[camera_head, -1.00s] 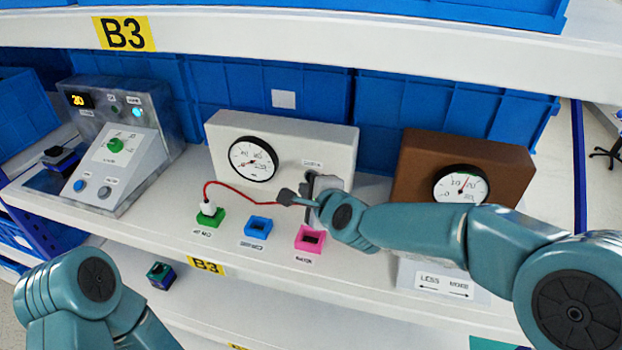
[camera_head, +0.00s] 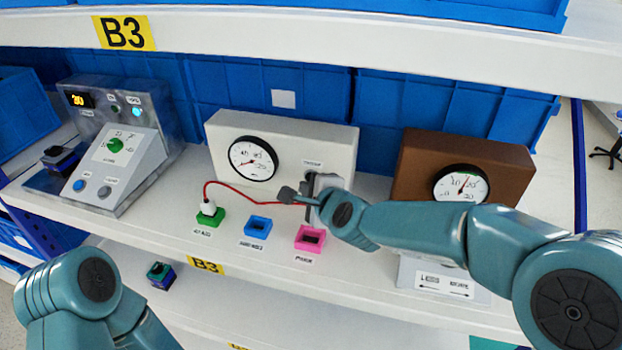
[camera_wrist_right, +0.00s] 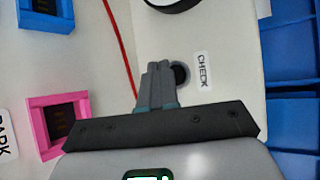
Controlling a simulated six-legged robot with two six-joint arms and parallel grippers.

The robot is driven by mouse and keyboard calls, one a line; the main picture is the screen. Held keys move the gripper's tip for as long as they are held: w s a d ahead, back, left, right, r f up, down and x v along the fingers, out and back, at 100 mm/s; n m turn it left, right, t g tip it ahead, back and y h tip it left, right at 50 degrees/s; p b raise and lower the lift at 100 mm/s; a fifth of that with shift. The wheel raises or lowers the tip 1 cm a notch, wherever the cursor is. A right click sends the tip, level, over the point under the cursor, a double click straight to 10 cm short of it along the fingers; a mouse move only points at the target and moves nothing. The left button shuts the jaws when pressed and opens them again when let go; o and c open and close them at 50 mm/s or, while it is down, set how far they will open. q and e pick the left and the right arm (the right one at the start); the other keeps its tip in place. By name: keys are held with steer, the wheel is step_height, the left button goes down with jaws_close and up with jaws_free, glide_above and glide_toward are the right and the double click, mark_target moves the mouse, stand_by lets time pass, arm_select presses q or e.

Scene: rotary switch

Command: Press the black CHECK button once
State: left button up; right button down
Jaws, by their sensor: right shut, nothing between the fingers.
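The white box (camera_head: 220,140) with a round gauge stands on the shelf, and its CHECK label (camera_head: 312,163) is on the right of its front face. In the right wrist view the black CHECK button (camera_wrist_right: 181,74) is a dark round spot beside the CHECK label (camera_wrist_right: 203,71). My right gripper (camera_head: 310,184) is shut and empty at the front of the box. Its closed fingertips (camera_wrist_right: 158,72) cover part of the button's edge; I cannot tell whether they touch it. In the head view the gripper hides the button. My left gripper is out of view.
Green (camera_head: 209,218), blue (camera_head: 257,227) and pink (camera_head: 310,239) sockets lie in front of the box. A red cable (camera_head: 240,191) ends in a white plug in the green one. A brown gauge box (camera_head: 410,160) stands right, a grey control panel (camera_head: 160,115) left.

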steer(key=shift+w+d, duration=0.1)
steer(key=shift+w, duration=0.2)
steer(key=shift+w+d, duration=0.15)
steer(key=shift+w, duration=0.25)
stand_by(0.8)
steer(key=shift+s, duration=0.1)
steer(key=shift+s+a+b, duration=0.25)
steer(key=shift+s+b, duration=0.05)
steer(key=shift+s, duration=0.4)
steer(key=shift+s+a, duration=0.2)
steer(key=shift+s, duration=0.25)
steer(key=shift+s+a, duration=0.3)
steer(key=shift+s, duration=0.7)
steer(key=shift+s+a, duration=0.3)
steer(key=shift+s, duration=0.65)
